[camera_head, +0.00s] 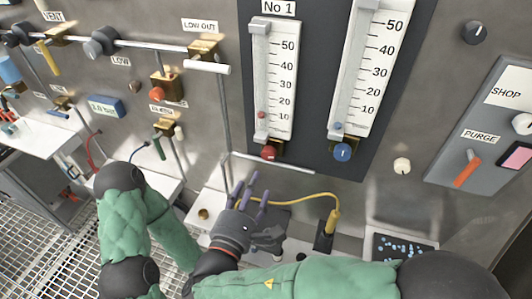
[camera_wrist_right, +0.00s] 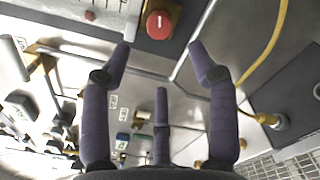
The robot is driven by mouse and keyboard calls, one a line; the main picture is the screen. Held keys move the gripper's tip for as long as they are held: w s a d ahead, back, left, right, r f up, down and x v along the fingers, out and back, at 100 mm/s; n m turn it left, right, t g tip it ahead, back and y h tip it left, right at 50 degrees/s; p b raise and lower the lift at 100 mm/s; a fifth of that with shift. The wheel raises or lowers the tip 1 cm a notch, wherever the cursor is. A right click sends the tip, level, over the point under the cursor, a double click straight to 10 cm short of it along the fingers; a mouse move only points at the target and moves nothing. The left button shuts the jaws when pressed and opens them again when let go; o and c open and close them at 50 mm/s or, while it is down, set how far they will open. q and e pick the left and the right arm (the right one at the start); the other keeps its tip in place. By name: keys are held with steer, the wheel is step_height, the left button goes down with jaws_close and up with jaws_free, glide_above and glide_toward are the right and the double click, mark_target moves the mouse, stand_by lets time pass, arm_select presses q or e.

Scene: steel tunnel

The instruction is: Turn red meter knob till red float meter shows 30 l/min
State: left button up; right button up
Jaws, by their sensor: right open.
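The red meter knob (camera_head: 268,153) sits below the left float meter (camera_head: 275,75), which is labelled No 1. The small red float (camera_head: 262,115) stands low in its tube, roughly level with the 10 mark. My right gripper (camera_head: 251,186) is open and empty, below the knob with its fingers pointing up towards the panel. In the right wrist view the knob (camera_wrist_right: 159,24) shows beyond the spread fingertips (camera_wrist_right: 160,52), roughly centred between the two outer fingers and apart from them. My left gripper is not in view.
A blue knob (camera_head: 342,152) sits under the second meter to the right. A thin white bar (camera_head: 272,163) runs just below the red knob. A yellow cable (camera_head: 305,197) curves behind my right gripper to a plug. Valves and pipes (camera_head: 130,43) fill the left panel.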

mark_target(267, 158)
steer(key=b+x, duration=0.2)
steer(key=x, duration=0.8)
steer(key=shift+w+d, duration=0.15)
steer(key=shift+w, duration=0.15)
steer(key=shift+f, duration=0.1)
steer(key=c, duration=1.1)
